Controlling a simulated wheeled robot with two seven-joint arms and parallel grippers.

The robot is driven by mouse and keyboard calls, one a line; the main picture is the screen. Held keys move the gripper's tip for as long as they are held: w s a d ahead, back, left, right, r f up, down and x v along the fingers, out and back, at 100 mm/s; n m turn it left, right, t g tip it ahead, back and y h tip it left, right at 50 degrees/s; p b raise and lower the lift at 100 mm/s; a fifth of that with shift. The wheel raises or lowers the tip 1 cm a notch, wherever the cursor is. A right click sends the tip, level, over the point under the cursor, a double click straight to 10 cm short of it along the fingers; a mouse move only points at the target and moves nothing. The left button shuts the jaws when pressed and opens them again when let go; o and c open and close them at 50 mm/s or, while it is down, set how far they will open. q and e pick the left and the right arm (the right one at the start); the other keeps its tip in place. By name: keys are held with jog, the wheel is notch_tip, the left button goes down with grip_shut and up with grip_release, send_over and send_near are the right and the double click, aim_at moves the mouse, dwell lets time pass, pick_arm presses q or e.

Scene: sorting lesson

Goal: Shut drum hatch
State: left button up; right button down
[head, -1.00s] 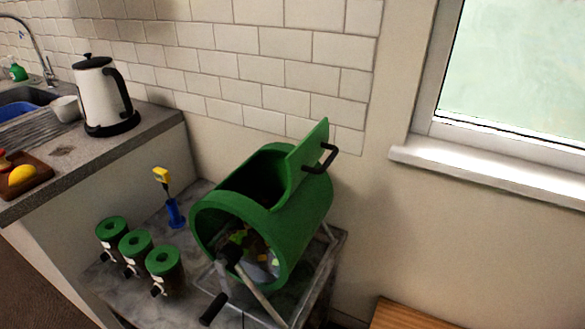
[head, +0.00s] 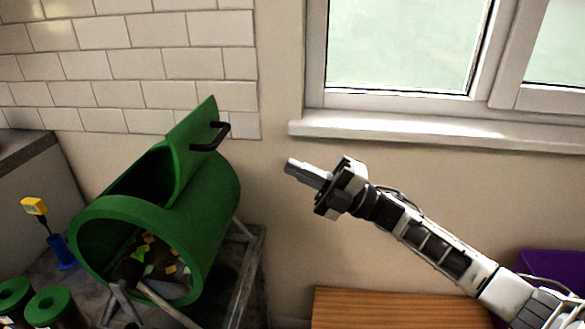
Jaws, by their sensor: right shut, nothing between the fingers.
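The green drum (head: 215,195) lies on its side on a metal stand, its round front end facing me with colourful scraps visible inside. Its hatch (head: 187,135), a curved green panel with a black handle (head: 212,137), stands tilted up, leaving the top opening (head: 140,177) uncovered. My right gripper (head: 290,165) is shut and empty. It points left, to the right of the drum and hatch handle in the picture, apart from both, in front of the wall. My left gripper is not in view.
Green-lidded jars (head: 50,305) and a blue holder with a yellow-topped tool (head: 60,250) stand left of the drum. A wooden surface (head: 400,305) and a purple object (head: 550,265) are at lower right. The window sill (head: 420,130) runs above my right arm.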

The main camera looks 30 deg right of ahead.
pick_arm(q)
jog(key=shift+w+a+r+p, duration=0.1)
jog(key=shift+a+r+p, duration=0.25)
jog(key=shift+p, duration=0.9)
pick_arm(e)
jog(key=x, duration=1.1)
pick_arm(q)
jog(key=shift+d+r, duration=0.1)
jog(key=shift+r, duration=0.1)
pick_arm(e)
jog(key=shift+w+a+r, duration=0.1)
jog(key=shift+a+r, duration=0.05)
